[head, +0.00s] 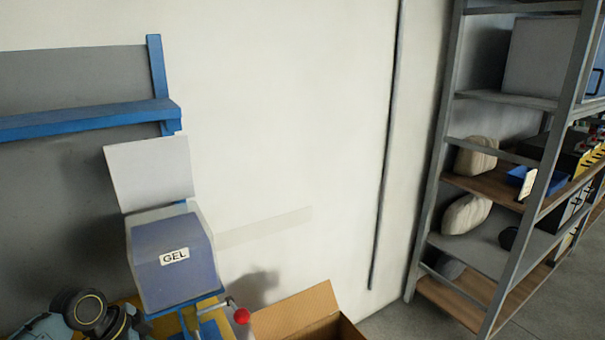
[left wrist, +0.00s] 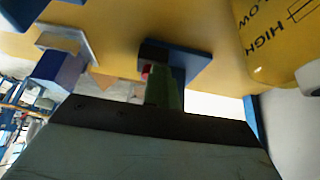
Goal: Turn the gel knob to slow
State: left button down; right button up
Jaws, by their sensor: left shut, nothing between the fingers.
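The gel unit (head: 175,270) is a clear-covered bluish box labelled GEL, at the lower left of the head view. A red ball (head: 241,315) on a thin metal lever stands by its lower right corner. I cannot tell whether this is the gel knob, and no "slow" mark is readable. My left gripper (left wrist: 163,85) shows in the left wrist view as narrow greenish fingers, shut and empty, beside a dark block under a yellow surface. A small red spot (left wrist: 146,71) is right beside the fingers; contact cannot be told. My right gripper is out of view.
A yellow cylinder marked HIGH and LOW (left wrist: 275,40) is close at the right of the wrist view. An open cardboard box (head: 300,315) stands right of the gel unit. A metal shelf rack (head: 450,150) is at the far right; bare wall lies between.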

pick_arm(q)
jog(key=shift+f, duration=0.45)
jog(key=shift+d, duration=0.3)
dwell(0.5)
jog(key=shift+r+p, duration=0.1)
jog(key=shift+p, duration=0.3)
jog(key=shift+s+d+p, duration=0.45)
jog(key=shift+s+p, duration=0.2)
jog(key=shift+p, duration=1.35)
jog(key=shift+s+a+p, duration=0.15)
jog(key=shift+a+p, duration=0.15)
jog(key=shift+p, duration=0.05)
notch_tip(320, 180, up, 6)
jog(key=p, duration=0.5)
jog(key=shift+p, duration=0.3)
